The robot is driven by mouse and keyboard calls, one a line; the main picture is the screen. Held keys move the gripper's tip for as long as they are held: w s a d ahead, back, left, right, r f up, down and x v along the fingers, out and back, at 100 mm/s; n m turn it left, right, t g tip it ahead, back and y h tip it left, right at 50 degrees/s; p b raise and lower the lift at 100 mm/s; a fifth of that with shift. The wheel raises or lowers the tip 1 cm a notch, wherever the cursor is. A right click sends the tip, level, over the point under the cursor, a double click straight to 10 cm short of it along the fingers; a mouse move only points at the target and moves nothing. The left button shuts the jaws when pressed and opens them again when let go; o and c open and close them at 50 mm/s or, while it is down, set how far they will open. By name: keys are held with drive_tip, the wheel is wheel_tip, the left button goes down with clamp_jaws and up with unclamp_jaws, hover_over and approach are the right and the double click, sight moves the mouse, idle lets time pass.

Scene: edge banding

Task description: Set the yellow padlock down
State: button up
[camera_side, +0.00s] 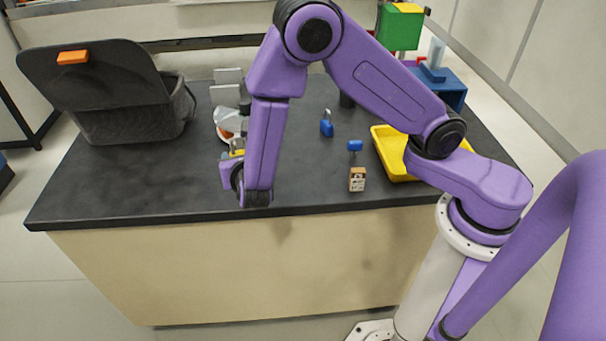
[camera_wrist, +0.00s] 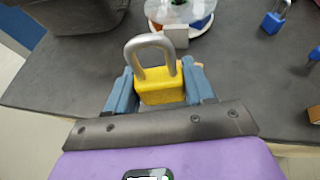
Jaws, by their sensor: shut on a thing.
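The yellow padlock (camera_wrist: 161,86) with its silver shackle shows in the wrist view between the two blue-grey fingers of my gripper (camera_wrist: 160,88). The fingers are shut on its body, and the shackle points away from the wrist. In the side view a small part of the yellow padlock (camera_side: 237,153) shows behind my purple arm, at the left half of the black tabletop (camera_side: 300,190). My arm hides most of my gripper there. I cannot tell whether the padlock touches the tabletop.
A white reel (camera_wrist: 185,14) with coloured pieces lies just beyond the padlock. A dark basket (camera_side: 130,115) stands at the left. Blue padlocks (camera_side: 326,128) and a small tan box (camera_side: 357,179) are right of my gripper, before a yellow tray (camera_side: 390,155). The tabletop's front left is clear.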

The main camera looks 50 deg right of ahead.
drive_tip(key=s+d+m+g+h, duration=0.1)
drive_tip(key=s+d, duration=0.7)
drive_tip(key=s, duration=0.3)
drive_tip(key=s+d+m+g+h, duration=0.1)
drive_tip(key=s+d+m, duration=0.1)
drive_tip(key=s+d, duration=0.75)
hover_over(316, 179)
drive_tip(key=shift+s+f, duration=0.2)
drive_tip(key=shift+f, duration=4.2)
drive_tip(key=shift+w+f, duration=0.15)
drive_tip(key=shift+f, duration=0.75)
drive_tip(key=shift+w+f, duration=0.1)
drive_tip(key=shift+f, duration=0.75)
drive_tip(key=o, duration=1.1)
drive_tip(key=shift+f, duration=0.15)
